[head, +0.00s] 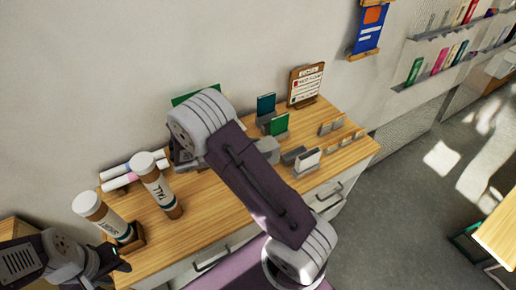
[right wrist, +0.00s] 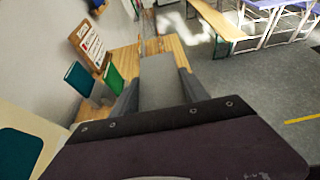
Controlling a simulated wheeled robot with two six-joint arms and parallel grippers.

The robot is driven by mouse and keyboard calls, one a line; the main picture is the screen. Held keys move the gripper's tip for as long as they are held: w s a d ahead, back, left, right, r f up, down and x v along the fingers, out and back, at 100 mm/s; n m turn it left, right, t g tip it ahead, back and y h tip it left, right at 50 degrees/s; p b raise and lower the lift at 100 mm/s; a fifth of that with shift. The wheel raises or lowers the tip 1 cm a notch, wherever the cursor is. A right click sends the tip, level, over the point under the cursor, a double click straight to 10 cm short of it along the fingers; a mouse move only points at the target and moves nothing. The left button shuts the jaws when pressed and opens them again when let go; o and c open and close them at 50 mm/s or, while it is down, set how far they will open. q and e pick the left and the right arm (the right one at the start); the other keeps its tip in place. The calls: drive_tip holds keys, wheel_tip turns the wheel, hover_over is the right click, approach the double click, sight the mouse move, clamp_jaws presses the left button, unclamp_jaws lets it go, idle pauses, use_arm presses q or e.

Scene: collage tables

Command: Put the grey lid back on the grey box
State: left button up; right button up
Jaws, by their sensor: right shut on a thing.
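A plain grey block-like piece (right wrist: 160,82), which looks like the grey lid, sits between the two dark fingers of my right gripper (right wrist: 159,74) in the right wrist view. The gripper is shut on it, over the right part of the wooden table. In the head view my right arm crosses the middle of the table and hides much of what lies below it. I cannot make out the grey box for sure; it may be behind my arm. My left gripper (head: 112,263) is low at the table's left front, near the white-and-brown tubes; its jaw opening is unclear.
Two labelled tubes (head: 156,186) stand at the left of the wooden table (head: 225,215). A teal book (head: 266,104), a green book (head: 279,124) and a wooden sign (head: 306,85) stand at the back. Small wooden holders (head: 331,125) are at the right. Open floor lies right of the table.

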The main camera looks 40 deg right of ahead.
drive_tip(key=shift+f, duration=0.1)
drive_tip(key=shift+f+b, duration=1.5)
drive_tip(key=shift+f, duration=0.7)
drive_tip(key=shift+f, duration=0.15)
drive_tip(key=shift+f+b, duration=1.55)
drive_tip(key=shift+f, duration=0.6)
drive_tip(key=o, duration=1.4)
drive_tip(key=shift+o, duration=0.2)
